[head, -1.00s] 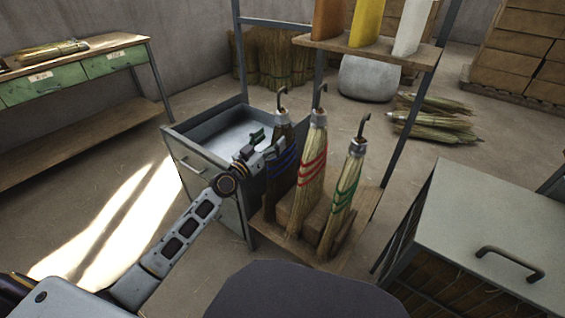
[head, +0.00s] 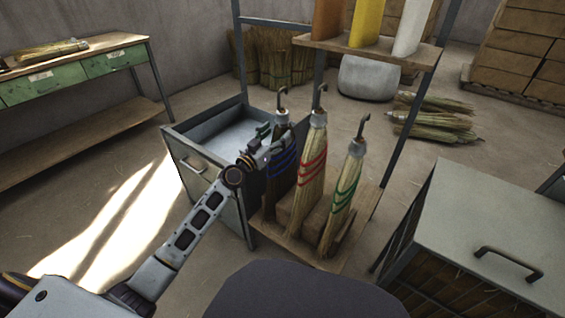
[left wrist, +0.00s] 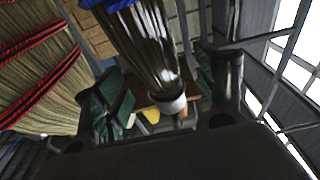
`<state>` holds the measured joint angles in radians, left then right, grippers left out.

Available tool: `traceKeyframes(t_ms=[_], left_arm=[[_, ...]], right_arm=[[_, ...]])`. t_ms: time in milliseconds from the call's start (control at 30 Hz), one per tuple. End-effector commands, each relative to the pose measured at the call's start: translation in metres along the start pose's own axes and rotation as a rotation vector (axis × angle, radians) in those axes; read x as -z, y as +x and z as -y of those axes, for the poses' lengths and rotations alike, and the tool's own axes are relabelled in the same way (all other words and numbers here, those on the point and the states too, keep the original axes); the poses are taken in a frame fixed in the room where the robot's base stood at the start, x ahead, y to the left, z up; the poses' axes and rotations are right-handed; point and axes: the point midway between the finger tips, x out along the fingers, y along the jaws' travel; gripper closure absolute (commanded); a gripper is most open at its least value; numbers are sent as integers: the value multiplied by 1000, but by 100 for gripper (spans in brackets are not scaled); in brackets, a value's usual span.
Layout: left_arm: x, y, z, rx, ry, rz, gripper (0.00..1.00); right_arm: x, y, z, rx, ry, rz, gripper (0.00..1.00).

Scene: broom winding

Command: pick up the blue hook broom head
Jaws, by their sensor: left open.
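The blue-banded hook broom head (head: 284,168) stands upright, leftmost of three on a low wooden stand. It has dark bristles, a grey collar and a metal hook on top. My left gripper (head: 268,136) is at its upper part, just below the collar. In the left wrist view the blue broom head (left wrist: 150,45) lies between the two open fingers of my left gripper (left wrist: 165,82), its collar (left wrist: 168,104) close to the palm side. Whether a finger touches it I cannot tell. My right gripper is not in view.
The red-banded broom head (head: 310,165) stands close beside on the right, then the green-banded one (head: 344,195). An open grey drawer (head: 205,140) is just left of the stand. A shelf post (head: 405,120) rises at right.

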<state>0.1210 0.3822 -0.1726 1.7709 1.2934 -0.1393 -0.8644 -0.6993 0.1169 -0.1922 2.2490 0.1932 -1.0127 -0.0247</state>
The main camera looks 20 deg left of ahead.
Motion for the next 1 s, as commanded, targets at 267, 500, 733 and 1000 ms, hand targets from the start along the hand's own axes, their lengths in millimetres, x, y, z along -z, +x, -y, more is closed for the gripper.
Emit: traceKeyframes(t_ms=[267,500,733,1000], left_arm=[[2,24,0,1,-2,-2,29],[1,37,-1,0,-2,0,29],[1,38,-1,0,0,0,29],[1,38,-1,0,0,0,29]], right_arm=[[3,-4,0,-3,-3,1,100],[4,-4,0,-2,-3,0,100],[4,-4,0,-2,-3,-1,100],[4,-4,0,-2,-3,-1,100]])
